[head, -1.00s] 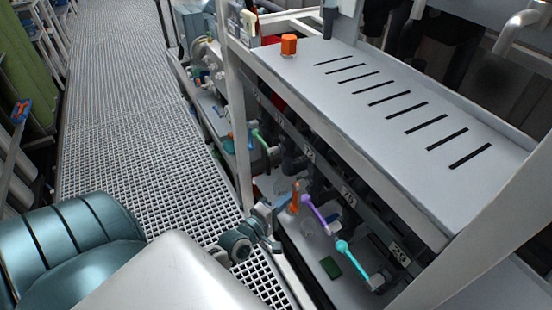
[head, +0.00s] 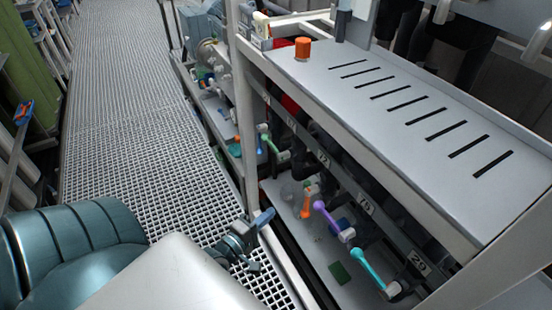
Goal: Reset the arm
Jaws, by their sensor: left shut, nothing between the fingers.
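My left gripper (head: 263,218) is at the lower middle of the head view, past my teal and white arm parts. It is shut with nothing in it, and its fingers point up and right. It shows over the metal grating, beside the rack's lower rail, apart from the coloured valve handles. My right gripper is not in view.
To the right stands a grey rack with a slotted top (head: 405,100). Under it are an orange handle (head: 307,205), a purple handle (head: 329,217), a cyan handle (head: 368,267) and a green handle (head: 273,146). The grating walkway (head: 125,130) is clear ahead.

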